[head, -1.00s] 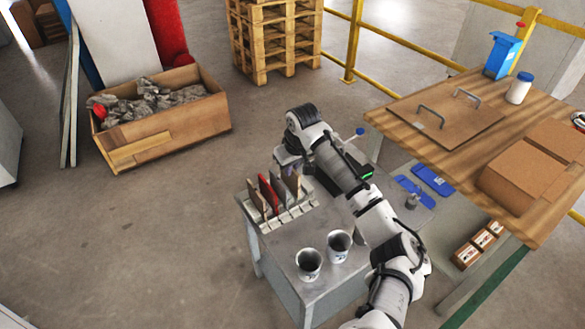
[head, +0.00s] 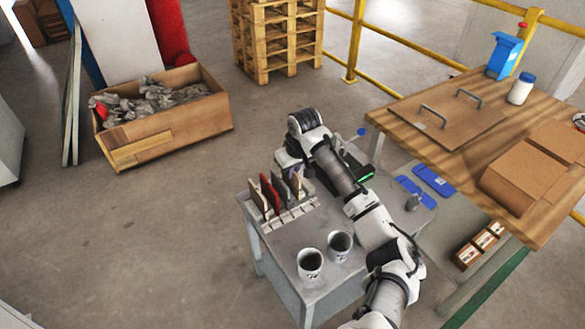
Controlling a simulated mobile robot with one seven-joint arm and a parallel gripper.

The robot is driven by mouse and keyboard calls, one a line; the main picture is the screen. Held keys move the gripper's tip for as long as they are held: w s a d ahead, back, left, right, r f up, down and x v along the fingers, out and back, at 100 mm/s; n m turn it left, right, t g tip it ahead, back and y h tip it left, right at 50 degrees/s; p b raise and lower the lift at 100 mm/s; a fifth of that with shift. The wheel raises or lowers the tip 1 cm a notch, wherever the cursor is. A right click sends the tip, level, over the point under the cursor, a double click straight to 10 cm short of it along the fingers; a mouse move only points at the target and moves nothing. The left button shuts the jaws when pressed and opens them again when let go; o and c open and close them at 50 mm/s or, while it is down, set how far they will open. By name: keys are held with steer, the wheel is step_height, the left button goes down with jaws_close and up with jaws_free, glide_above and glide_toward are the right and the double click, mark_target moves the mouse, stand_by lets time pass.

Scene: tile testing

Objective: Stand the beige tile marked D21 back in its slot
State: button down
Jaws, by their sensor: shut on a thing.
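A grey slotted rack (head: 289,216) stands on the grey table, with several upright tiles in a row. The leftmost is a beige-brown tile (head: 257,193). Beside it are a red tile (head: 270,192) and a grey tile (head: 282,187). A beige-brown tile (head: 296,186) is at the right end, under my gripper (head: 295,172). My gripper is shut on this right-end tile, with the fingers mostly hidden by the wrist. Whether its lower edge is seated in a slot cannot be told. The tile markings are too small to read.
Two pale cups, one (head: 310,264) and another (head: 340,246), stand at the front of the grey table (head: 285,245). Blue flat items (head: 433,180) lie to the right. A wooden workbench (head: 395,112) with cardboard boxes (head: 520,175) stands close on the right.

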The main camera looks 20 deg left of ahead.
steer(key=shift+f, duration=1)
steer(key=c, duration=1.5)
jaws_free()
steer(key=shift+f, duration=0.1)
